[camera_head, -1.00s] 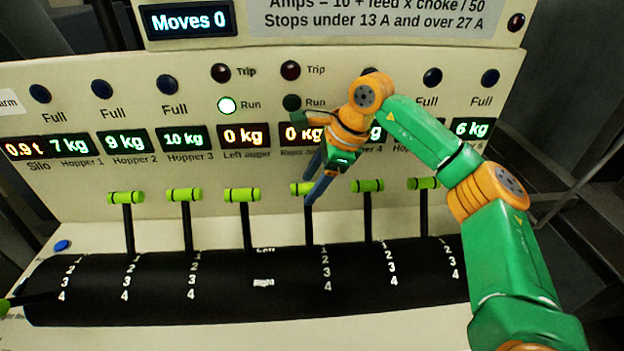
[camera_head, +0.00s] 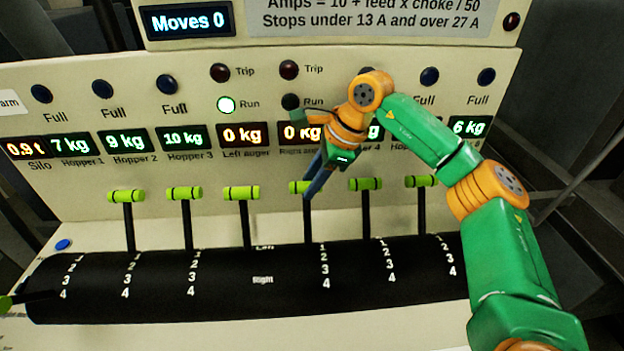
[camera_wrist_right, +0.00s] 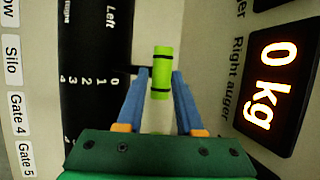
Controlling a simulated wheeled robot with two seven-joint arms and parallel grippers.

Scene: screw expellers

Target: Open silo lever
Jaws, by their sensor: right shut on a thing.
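The silo lever is a black upright stalk with a lime-green crossbar handle (camera_head: 298,187) below the right auger display. In the right wrist view, its handle (camera_wrist_right: 160,72) stands between two blue fingers, and a label reading Silo (camera_wrist_right: 12,60) lies on the panel below its 0 to 4 scale. My right gripper (camera_head: 309,190) reaches down from the upper right and is shut on this handle. It also shows in the right wrist view (camera_wrist_right: 160,80). The lever stands up, near the 0 end of its slot. The left gripper is not in view.
Similar upright levers stand on both sides, the nearest being a left neighbour (camera_head: 242,193) and a right neighbour (camera_head: 365,184). Another lever (camera_head: 28,298) lies low at the far left. The black slotted drum (camera_head: 220,300) runs along the front. Displays fill the panel behind.

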